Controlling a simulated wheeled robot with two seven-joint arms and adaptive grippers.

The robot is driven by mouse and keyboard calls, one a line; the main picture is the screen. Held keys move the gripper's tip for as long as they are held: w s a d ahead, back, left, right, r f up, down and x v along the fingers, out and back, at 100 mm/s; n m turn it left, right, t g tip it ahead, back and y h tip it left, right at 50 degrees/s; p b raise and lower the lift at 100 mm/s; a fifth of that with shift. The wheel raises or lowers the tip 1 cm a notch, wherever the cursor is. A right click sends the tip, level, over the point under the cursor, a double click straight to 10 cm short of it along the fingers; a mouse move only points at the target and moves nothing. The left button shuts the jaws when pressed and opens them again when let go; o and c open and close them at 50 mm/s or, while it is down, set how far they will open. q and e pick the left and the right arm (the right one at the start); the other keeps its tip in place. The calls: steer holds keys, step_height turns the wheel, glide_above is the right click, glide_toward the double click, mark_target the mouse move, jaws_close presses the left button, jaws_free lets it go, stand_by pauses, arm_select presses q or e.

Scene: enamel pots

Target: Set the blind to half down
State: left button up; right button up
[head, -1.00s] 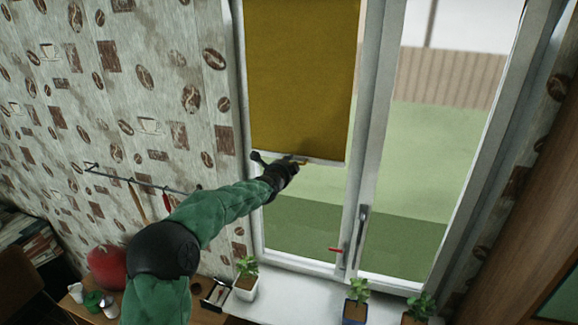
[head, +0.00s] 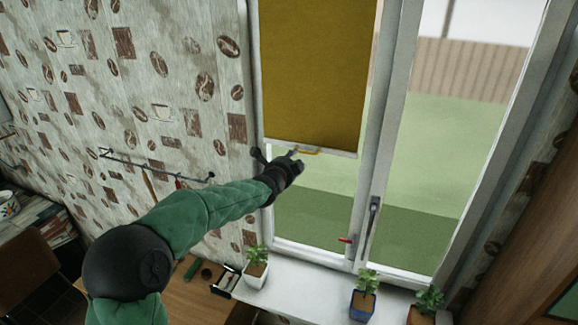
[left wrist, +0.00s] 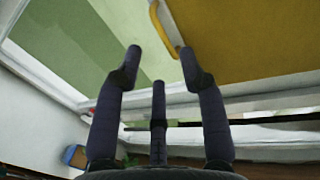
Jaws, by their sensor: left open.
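The mustard-yellow blind (head: 315,75) hangs over the upper part of the left window pane, with a pale bar (head: 340,154) along its lower edge. A small yellow handle (head: 311,152) sits on that bar; the handle also shows in the left wrist view (left wrist: 163,30). My left gripper (head: 294,157) is open and empty, just below and left of the handle. In the left wrist view its fingers are spread, with the handle beyond the fingertips and apart from them. A red marker (head: 345,240) is on the window frame, well below the blind's edge. My right gripper is not in view.
Potted plants (head: 257,267) stand on the white sill (head: 310,295) below the window. A grey window latch (head: 372,222) is on the middle frame. A hanging rail (head: 150,168) is on the wall at left. The space before the panes is clear.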

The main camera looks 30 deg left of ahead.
arm_select(q)
steer(key=shift+v, duration=1.95)
steer(key=s+d+f+n+g+h+b, duration=0.25)
steer(key=d+f+b, duration=0.3)
steer(key=f, duration=1.15)
steer(key=s+d+f+n+g+h+b, duration=0.1)
steer(key=d+f+n+g+b, duration=0.3)
steer(key=f, duration=1.3)
steer(key=s+d+f+n+g+h+b, duration=0.15)
steer(key=d+f+b, duration=0.55)
steer(key=f, duration=1)
steer(key=s+d+f+n+g+h+b, duration=0.1)
steer(key=s+d+f+n+g+b, duration=0.1)
steer(key=s+f, duration=0.7)
steer(key=s+d+f+n+g+b, duration=0.2)
steer(key=s+d+f+n+b, duration=0.2)
steer(key=s+d+f+b, duration=0.3)
steer(key=s+d+f+n+g+h+b, duration=0.1)
steer(key=s+d+f+n+g+b, duration=0.1)
steer(key=s+d+f, duration=0.5)
steer(key=s+f+n+b, duration=0.1)
steer(key=s+f, duration=0.3)
steer(key=f, duration=0.5)
steer(key=shift+f+n+g+h+b, duration=0.2)
steer(key=shift+n+g+h+b, duration=0.15)
steer(key=shift+b, duration=0.45)
